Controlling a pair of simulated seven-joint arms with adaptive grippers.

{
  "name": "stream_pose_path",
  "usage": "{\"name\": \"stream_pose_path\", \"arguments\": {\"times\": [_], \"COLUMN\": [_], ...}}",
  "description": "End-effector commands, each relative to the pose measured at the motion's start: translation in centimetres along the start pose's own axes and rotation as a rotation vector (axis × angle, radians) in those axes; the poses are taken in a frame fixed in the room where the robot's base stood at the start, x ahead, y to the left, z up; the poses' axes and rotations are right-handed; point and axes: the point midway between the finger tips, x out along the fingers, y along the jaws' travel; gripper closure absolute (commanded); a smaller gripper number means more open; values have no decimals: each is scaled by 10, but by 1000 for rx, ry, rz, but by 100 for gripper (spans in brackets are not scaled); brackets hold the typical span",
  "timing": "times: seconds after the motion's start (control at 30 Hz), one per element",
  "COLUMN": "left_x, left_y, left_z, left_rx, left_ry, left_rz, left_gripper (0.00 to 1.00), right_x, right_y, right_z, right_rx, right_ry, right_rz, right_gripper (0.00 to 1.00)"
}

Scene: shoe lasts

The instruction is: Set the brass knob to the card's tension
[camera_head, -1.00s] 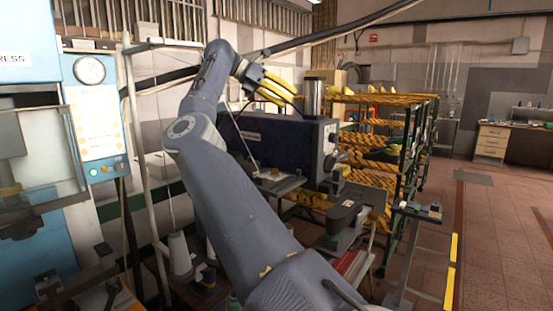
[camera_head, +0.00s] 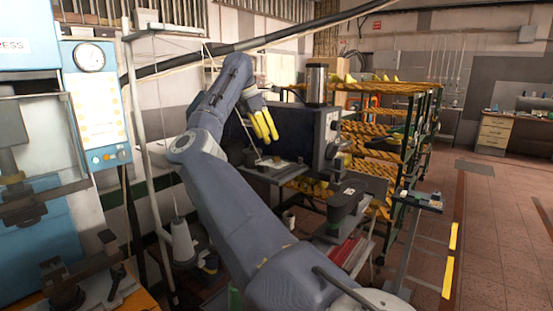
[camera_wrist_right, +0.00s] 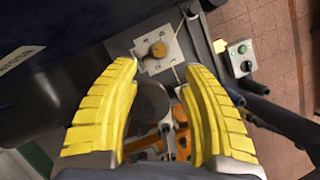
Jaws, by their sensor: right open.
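The brass knob (camera_wrist_right: 158,50) sits on a pale square plate (camera_wrist_right: 150,62) with small dark marks around it, seen in the right wrist view. My right gripper (camera_wrist_right: 160,66) is open, its yellow fingers on either side of the view. The knob lies just beyond the fingertips, between their lines, and nothing is held. In the head view my right gripper (camera_head: 269,138) hangs with its fingers pointing down beside the dark machine (camera_head: 290,130). I cannot make out the knob's setting or a card's tension value. My left gripper is not in view.
A control box with a green button (camera_wrist_right: 241,58) is at the right in the wrist view. A blue press (camera_head: 30,120) with a gauge stands at the left. A white cone (camera_head: 182,242) stands below my arm. Open tiled floor (camera_head: 490,230) lies at the right.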

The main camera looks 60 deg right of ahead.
Motion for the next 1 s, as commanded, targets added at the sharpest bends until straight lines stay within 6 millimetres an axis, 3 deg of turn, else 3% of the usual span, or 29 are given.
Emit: {"name": "stream_pose_path", "arguments": {"times": [0.2, 0.5, 0.7, 1.0], "left_x": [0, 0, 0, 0], "left_y": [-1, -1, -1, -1], "left_z": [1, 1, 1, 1], "left_rx": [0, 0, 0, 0], "left_ry": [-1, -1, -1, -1], "left_rz": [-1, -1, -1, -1], "left_gripper": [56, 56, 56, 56], "right_x": [40, 79, 91, 95], "right_y": [-1, -1, -1, 0], "right_z": [1, 1, 1, 1], "right_rx": [2, 1, 0, 0], "right_ry": [-4, -3, -3, -1], "right_rz": [-3, -2, -2, 0], "right_gripper": [55, 55, 55, 55]}}
